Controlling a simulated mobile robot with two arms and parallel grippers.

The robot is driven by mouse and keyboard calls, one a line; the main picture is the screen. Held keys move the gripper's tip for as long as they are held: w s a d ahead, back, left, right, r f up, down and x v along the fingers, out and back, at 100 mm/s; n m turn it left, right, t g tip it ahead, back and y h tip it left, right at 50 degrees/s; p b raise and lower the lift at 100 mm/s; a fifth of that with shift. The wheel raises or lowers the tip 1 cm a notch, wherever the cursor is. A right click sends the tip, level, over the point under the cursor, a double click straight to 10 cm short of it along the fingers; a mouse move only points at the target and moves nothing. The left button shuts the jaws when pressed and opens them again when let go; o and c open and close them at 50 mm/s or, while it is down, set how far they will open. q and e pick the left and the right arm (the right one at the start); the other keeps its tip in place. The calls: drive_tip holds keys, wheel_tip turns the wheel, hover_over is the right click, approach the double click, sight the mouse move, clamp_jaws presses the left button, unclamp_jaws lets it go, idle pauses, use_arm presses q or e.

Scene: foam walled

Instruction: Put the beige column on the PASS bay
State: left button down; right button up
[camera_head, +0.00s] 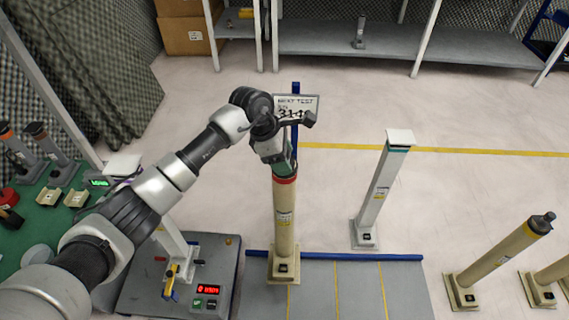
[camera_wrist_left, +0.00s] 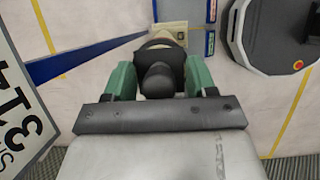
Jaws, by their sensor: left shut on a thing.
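The beige column (camera_head: 284,225) with a red band near its top stands upright in the head view, its square base (camera_head: 283,268) at the back left of the grey bay mat (camera_head: 360,285). My left gripper (camera_head: 284,168) is shut on the column's top from above. In the left wrist view its green fingers (camera_wrist_left: 160,80) flank the dark cap (camera_wrist_left: 158,80), and part of the beige base (camera_wrist_left: 168,34) shows beyond. Yellow lines divide the mat; I cannot read a PASS label or tell whether the base touches the floor. My right gripper is not in view.
Another beige column (camera_head: 495,260) is farther right. A sign (camera_head: 297,107) stands behind my gripper. A test platform (camera_head: 200,280) is left of the mat, with a green bench (camera_head: 60,190) beyond.

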use_arm(q)
drive_tip(key=s+a+f, duration=0.6)
drive_tip(key=a+f, duration=0.1)
drive_tip(key=f, duration=0.2)
drive_tip(key=shift+a+f, duration=0.2)
drive_tip(key=c, duration=0.8)
unclamp_jaws()
drive_tip(key=shift+f, duration=0.15)
drive_tip(key=o, duration=0.5)
drive_tip(key=shift+c, duration=0.2)
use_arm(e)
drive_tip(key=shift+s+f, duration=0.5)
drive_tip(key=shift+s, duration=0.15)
use_arm(q)
drive_tip(key=p+v, duration=0.1)
drive_tip(key=v, duration=1.1)
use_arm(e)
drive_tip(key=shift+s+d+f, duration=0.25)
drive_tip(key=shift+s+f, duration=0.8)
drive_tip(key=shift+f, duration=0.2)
use_arm(q)
drive_tip(key=shift+s, duration=0.1)
